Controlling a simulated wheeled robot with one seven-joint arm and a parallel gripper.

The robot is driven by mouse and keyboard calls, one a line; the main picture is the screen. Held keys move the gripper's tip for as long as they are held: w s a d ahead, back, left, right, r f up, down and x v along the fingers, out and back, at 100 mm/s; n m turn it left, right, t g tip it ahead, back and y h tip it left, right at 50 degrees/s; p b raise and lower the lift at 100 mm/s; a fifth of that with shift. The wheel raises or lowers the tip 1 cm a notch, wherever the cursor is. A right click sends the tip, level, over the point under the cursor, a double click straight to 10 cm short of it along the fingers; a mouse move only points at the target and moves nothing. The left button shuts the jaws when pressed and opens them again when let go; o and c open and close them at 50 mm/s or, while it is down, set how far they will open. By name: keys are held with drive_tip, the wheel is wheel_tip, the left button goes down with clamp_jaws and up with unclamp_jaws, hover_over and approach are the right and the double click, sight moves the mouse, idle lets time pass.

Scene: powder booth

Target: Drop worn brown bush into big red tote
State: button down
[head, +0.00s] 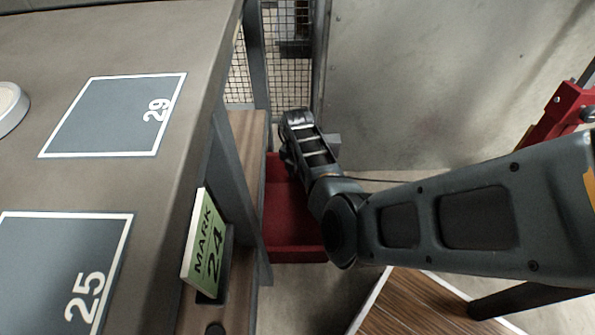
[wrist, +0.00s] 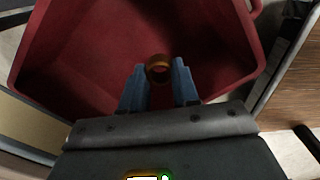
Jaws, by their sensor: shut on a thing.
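The brown bush (wrist: 158,69) is a small ring-shaped piece. It sits between the two blue fingertips of my gripper (wrist: 159,82) in the wrist view, and the gripper is shut on it. The big red tote (wrist: 85,38) lies open beneath the gripper and fills most of the wrist view. The bush is over the tote's inside, with the bare red floor and walls showing around it. In the head view the red tote (head: 296,240) stands low beside the table, partly covered by my arm. The bush and fingertips are hidden there.
A grey table (head: 190,30) with marked squares 29 (head: 115,115) and 25 (head: 60,270) is on the left. A green "MARK 24" sign (head: 204,240) stands by its edge. A wooden surface (head: 415,305) is at the lower right, and a wall (head: 430,80) stands behind.

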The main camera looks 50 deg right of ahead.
wheel_tip(320, 180, down, 5)
drive_tip(key=b, duration=0.5)
drive_tip(key=c, duration=0.8)
unclamp_jaws()
drive_tip(key=shift+o, duration=0.2)
wheel_tip(320, 180, up, 8)
drive_tip(key=p, duration=0.4)
drive_tip(key=shift+f, duration=0.1)
